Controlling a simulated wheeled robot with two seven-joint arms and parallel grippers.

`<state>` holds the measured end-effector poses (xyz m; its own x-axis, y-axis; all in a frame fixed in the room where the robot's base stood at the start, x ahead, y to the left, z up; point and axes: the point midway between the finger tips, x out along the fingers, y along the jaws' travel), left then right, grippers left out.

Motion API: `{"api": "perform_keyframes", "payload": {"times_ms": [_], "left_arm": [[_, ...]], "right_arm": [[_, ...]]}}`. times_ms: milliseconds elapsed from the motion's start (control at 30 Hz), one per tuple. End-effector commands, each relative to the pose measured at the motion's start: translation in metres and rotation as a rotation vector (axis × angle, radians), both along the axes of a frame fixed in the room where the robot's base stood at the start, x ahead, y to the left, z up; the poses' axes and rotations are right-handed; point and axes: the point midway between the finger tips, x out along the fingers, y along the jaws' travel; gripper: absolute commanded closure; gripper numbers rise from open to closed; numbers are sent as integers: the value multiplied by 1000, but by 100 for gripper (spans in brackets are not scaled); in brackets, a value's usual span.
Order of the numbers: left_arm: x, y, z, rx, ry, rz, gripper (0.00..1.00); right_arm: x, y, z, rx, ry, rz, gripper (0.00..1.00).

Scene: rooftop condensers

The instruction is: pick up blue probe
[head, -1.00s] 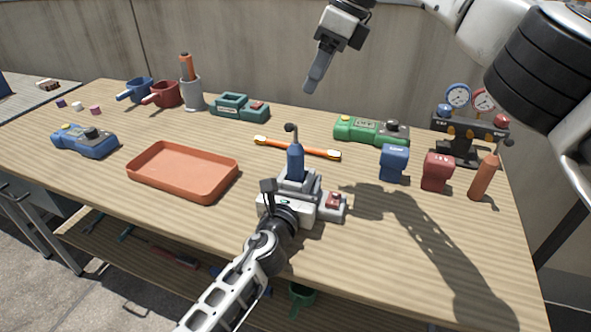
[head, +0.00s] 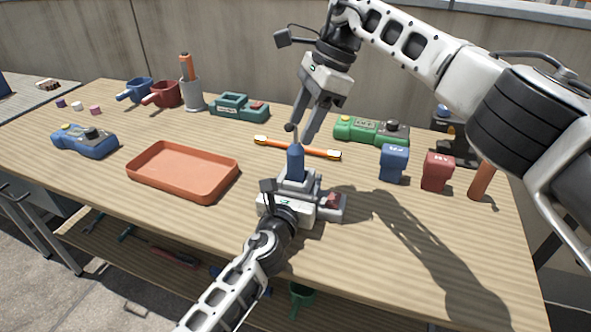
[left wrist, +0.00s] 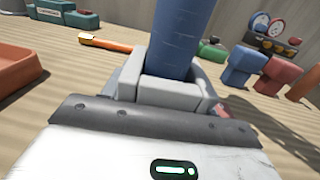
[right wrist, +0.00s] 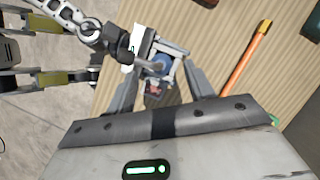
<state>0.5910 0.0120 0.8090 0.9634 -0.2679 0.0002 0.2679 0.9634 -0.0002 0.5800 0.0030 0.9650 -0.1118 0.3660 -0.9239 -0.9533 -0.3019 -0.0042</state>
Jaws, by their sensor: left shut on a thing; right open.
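The blue probe (head: 295,163) stands upright in the socket of a grey holder (head: 313,187) with a red button on its right side. My left gripper (head: 291,195) is shut on the holder's socket, low at the probe's base; the left wrist view shows the blue shaft (left wrist: 183,38) rising behind the socket wall (left wrist: 172,92). In the right wrist view, the probe (right wrist: 161,64) shows between the open fingers, apparently not touched.
An orange tray (head: 184,196) lies left of the holder. An orange rod (head: 300,148) lies behind. A green meter (head: 362,130), a blue block (head: 394,163), a red block (head: 437,171) and an orange probe (head: 482,180) stand to the right. The front right of the table is clear.

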Motion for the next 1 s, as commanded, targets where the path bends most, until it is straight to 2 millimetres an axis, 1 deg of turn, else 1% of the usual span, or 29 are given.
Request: {"api": "perform_keyframes", "payload": {"times_ms": [167,300,400,633,667,700,767,800,833,1000], "left_arm": [[0,0,-1,0,1,0,72],[0,0,-1,0,1,0,72],[0,0,-1,0,1,0,72],[0,0,-1,0,1,0,72],[0,0,-1,0,1,0,72],[0,0,-1,0,1,0,72],[0,0,-1,0,1,0,72],[0,0,-1,0,1,0,72],[0,0,-1,0,1,0,72],[0,0,-1,0,1,0,72]], "right_arm": [[-3,8,-14,-1,4,2,47],[-6,17,-34,-1,3,1,47],[-7,21,-44,-1,1,0,47],[-7,23,-46,0,-2,-1,47],[-7,23,-46,0,-2,-1,55],[-7,23,-46,-1,-1,0,66],[-7,22,-46,-1,-1,0,83],[-7,22,-46,-1,-1,-1,94],[-7,22,-46,0,-1,-1,100],[-7,23,-45,1,-2,-1,100]]}}
